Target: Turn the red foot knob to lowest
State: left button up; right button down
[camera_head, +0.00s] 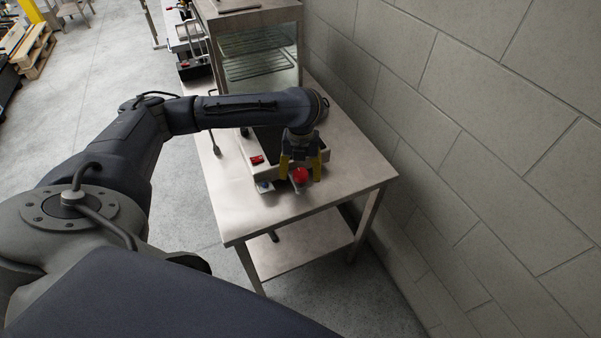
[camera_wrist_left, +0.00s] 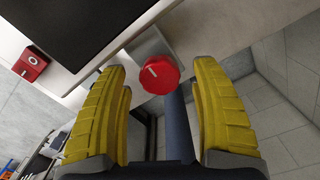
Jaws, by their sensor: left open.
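The red foot knob (camera_head: 300,175) sticks out at the front right of a low appliance on the steel table. In the left wrist view the knob (camera_wrist_left: 160,75) is a round red dial with a white mark, between and a little beyond the yellow fingertips. My left gripper (camera_head: 302,168) is open, with its fingers pointing down on either side of the knob. In the left wrist view the gripper (camera_wrist_left: 160,90) shows gaps on both sides, so it does not appear to touch the knob. My right gripper is not in view.
A red switch (camera_head: 257,160) and a blue knob (camera_head: 264,186) sit left of the red knob. The steel table (camera_head: 340,190) is bare in front and to the right. A glass cabinet (camera_head: 258,60) stands behind, and a block wall (camera_head: 470,130) runs along the right.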

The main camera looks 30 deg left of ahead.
pick_arm(q)
jog(key=shift+f, duration=0.25)
jog(key=c, duration=1.3)
